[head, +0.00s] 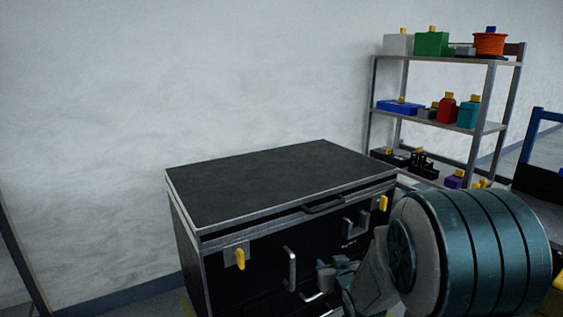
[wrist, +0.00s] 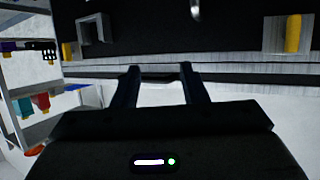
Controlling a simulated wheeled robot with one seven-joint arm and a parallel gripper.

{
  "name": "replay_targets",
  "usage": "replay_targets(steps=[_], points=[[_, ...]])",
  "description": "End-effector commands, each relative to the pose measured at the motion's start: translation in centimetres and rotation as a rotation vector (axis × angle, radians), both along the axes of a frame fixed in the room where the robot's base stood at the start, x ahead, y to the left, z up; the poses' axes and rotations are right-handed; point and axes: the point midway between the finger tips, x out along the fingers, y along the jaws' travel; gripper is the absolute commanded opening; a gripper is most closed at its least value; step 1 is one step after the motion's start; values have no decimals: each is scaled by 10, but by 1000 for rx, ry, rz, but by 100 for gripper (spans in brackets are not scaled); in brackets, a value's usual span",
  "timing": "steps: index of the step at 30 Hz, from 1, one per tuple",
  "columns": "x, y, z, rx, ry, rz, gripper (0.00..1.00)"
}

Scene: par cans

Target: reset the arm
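My gripper (wrist: 160,72) shows in the wrist view with its two dark fingers apart. A short dark bar shows between the fingertips; I cannot tell if it touches them. In the head view my teal and grey arm fills the lower right, and its end is in front of the case's dark front. The fingers are not clear there. The black case (head: 285,182) has its lid down, with a dark band under the front lid edge. The lid handle (head: 323,204) is on that front edge. The case front also shows at the top of the wrist view (wrist: 230,30), upside down.
Yellow latches (head: 240,258) and metal handles (head: 291,268) stick out from the case front. A shelf (head: 437,125) with several coloured boxes stands behind at the right. A blue frame (head: 535,130) is at the far right. The space above the lid is clear up to the pale wall (head: 180,80).

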Motion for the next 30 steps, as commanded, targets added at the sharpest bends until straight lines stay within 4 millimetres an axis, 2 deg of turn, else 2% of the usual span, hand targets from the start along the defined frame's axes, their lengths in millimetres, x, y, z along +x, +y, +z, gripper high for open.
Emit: replay_targets(steps=[1, 9, 17, 24, 30], points=[[-8, -5, 34, -7, 36, -19, 39], [-63, -22, 114, -33, 283, -106, 39], [-135, -29, 189, -40, 528, -155, 39], [-214, -26, 257, -39, 756, -169, 39], [-265, -22, 292, -37, 897, -165, 39]])
